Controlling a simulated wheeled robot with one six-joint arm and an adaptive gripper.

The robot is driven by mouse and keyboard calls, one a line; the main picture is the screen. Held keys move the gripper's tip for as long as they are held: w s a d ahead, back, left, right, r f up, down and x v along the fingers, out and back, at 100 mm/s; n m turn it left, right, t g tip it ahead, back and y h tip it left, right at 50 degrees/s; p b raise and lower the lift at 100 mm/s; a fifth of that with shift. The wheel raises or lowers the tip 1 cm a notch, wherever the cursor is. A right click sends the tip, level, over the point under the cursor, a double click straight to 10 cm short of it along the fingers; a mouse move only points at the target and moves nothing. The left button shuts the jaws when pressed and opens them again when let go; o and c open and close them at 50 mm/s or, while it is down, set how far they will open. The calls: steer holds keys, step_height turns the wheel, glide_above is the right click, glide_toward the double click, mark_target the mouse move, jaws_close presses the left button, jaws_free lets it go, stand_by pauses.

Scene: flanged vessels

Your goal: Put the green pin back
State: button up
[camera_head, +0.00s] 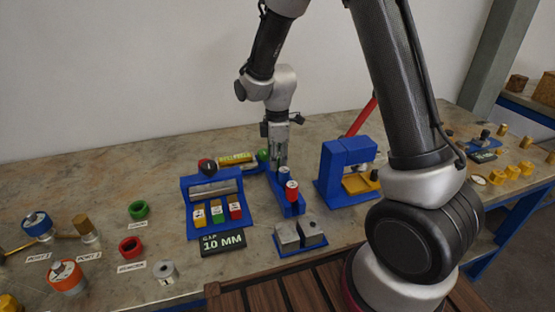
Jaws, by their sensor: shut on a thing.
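My gripper (279,163) points down at the back end of a narrow blue rack (274,182). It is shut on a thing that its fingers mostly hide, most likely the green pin. A rounded green piece (263,155) shows just left of the fingers; I cannot tell whether it is part of what I hold. A red-marked pin (291,190) stands upright at the rack's front, and a pale and blue-topped pin (284,175) stands behind it, close to my fingers. I cannot tell whether the held thing touches the rack.
A blue stand (220,190) with coloured tags is left of the rack, behind a "10 MM" display (222,242). A blue press (335,170) with a red lever is to the right. Grey blocks (300,235) sit in front. Rings and vessels fill the left.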

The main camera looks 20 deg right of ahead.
steer(key=shift+f, duration=0.15)
steer(key=shift+f, duration=0.25)
steer(key=o, duration=1.1)
steer(key=shift+c, duration=0.2)
